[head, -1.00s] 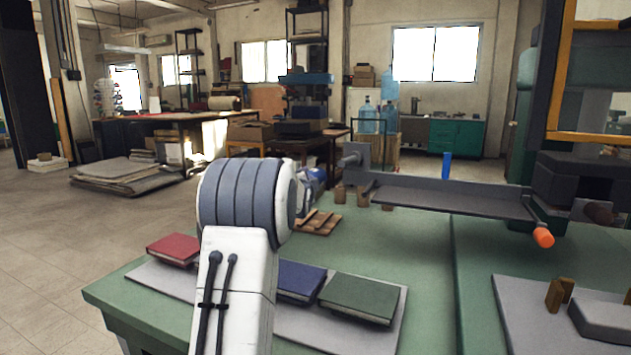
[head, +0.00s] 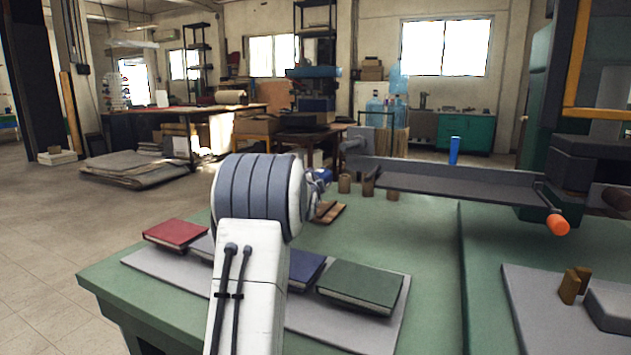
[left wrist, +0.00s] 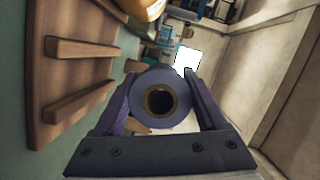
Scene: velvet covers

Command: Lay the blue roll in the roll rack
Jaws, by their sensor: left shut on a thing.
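My left gripper (left wrist: 160,112) is shut on the blue roll (left wrist: 160,79), seen end-on in the left wrist view with a brown core hole facing the camera. In the head view my white arm hides most of the gripper; a bit of blue (head: 323,175) shows at its right edge, above the wooden roll rack (head: 330,212). The rack, with its raised slats, also shows at the left of the left wrist view (left wrist: 75,85), beside the roll and apart from it in the picture. My right gripper is not in view.
Red (head: 175,234), blue (head: 306,266) and green books (head: 361,287) lie on a grey board (head: 302,318) on the green bench (head: 425,262). Short brown cylinders (head: 368,187) stand right of the rack. A long grey machine part (head: 440,180) with an orange knob (head: 557,224) spans behind.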

